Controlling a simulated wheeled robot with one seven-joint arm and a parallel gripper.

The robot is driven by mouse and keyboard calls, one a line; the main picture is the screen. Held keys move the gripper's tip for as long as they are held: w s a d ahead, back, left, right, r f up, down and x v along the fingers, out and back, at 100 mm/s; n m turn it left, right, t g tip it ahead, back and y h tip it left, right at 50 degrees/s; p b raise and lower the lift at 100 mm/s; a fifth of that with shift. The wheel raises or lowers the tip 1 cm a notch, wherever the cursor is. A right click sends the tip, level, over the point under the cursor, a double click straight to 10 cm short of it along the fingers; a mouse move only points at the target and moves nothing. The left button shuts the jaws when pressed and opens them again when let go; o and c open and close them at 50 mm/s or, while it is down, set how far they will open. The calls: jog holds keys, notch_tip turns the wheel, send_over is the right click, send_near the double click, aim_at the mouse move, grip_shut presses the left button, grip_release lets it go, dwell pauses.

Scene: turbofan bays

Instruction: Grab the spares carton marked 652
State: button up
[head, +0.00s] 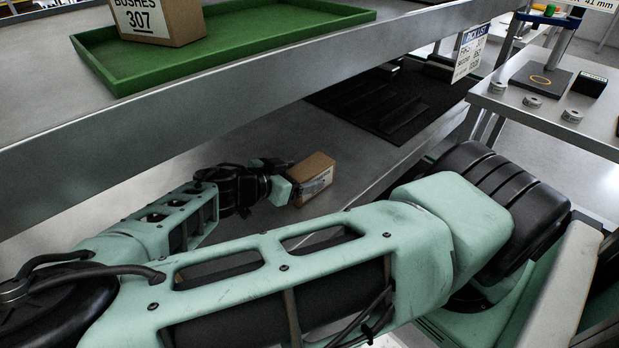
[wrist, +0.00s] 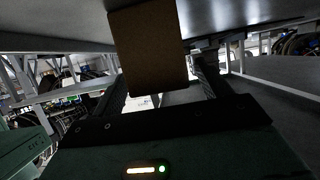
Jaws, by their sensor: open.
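A brown carton (head: 318,171) stands on the lower shelf, under the upper shelf; its number cannot be read from here. In the wrist view the plain brown face of the carton (wrist: 150,50) fills the upper middle. My gripper (head: 291,184) is at the carton, with one finger showing along its near side. In the wrist view my gripper (wrist: 165,75) is open, with its dark fingers to the left and right of the carton. I cannot tell whether either finger touches it.
The upper shelf (head: 240,110) overhangs my arm closely. On it a green tray (head: 108,68) holds a carton (head: 160,18) marked BUSHES 307. A black ribbed mat (head: 385,105) lies farther along the lower shelf. A picklist sign (head: 468,52) hangs near a side table (head: 548,118).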

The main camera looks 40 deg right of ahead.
jog(key=shift+x, duration=0.8)
jog(key=c, duration=1.3)
jog(key=shift+r, duration=0.1)
